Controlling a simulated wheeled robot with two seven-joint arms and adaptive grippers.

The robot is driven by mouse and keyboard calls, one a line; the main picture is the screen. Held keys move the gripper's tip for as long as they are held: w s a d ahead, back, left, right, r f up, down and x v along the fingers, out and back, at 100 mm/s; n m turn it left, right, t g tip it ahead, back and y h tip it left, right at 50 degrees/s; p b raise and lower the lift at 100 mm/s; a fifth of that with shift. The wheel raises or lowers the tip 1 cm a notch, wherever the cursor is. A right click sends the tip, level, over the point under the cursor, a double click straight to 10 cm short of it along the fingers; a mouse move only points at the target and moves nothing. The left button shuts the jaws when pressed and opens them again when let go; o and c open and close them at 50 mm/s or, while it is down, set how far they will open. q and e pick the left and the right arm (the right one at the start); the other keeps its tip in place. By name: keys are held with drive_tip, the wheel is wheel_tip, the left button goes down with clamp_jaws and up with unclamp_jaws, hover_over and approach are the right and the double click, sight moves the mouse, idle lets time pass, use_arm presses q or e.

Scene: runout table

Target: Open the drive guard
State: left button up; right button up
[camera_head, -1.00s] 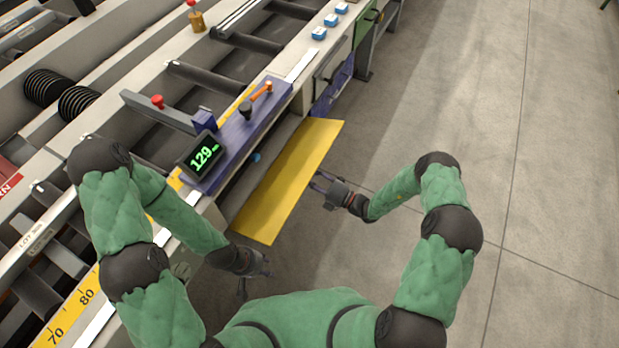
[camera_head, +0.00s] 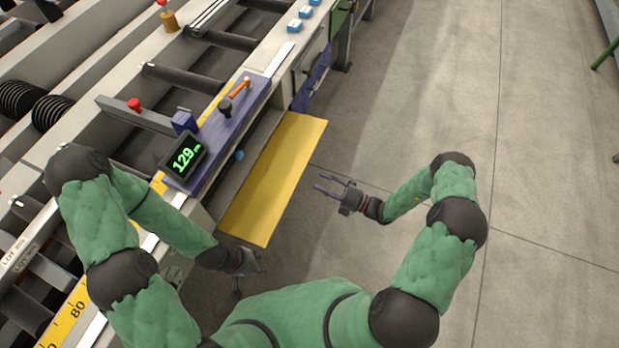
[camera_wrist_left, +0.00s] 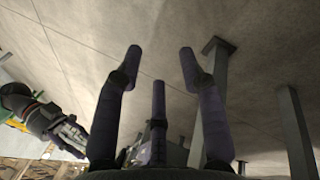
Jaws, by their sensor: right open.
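The drive guard appears to be the yellow panel (camera_head: 275,182) on the side of the runout table. It stands out from the table side, with a dark recess (camera_head: 246,165) showing behind it. My right gripper (camera_head: 319,184) is open and empty, to the right of the panel and apart from it, fingers pointing towards it. My left gripper (camera_head: 254,272) is below the panel's near end in the head view. The left wrist view shows its fingers (camera_wrist_left: 160,68) spread with nothing between them.
Blue buttons (camera_head: 301,20) sit further along the table. Grey posts (camera_wrist_left: 215,100) stand near my left fingers.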

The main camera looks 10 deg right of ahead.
drive_tip(key=shift+v, duration=0.95)
drive_tip(key=shift+c, duration=0.2)
drive_tip(key=c, duration=0.5)
drive_tip(key=shift+f+n, duration=0.1)
drive_tip(key=shift+n, duration=0.2)
clamp_jaws()
wheel_tip(320, 180, down, 6)
drive_tip(key=s+d+n+b, duration=0.2)
drive_tip(key=n, duration=1.5)
drive_tip(key=w+a+r+p, duration=0.1)
drive_tip(key=w+a+r, duration=0.4)
drive_tip(key=a, duration=0.3)
drive_tip(key=shift+w+a+r, duration=0.3)
drive_tip(key=shift+r, duration=0.05)
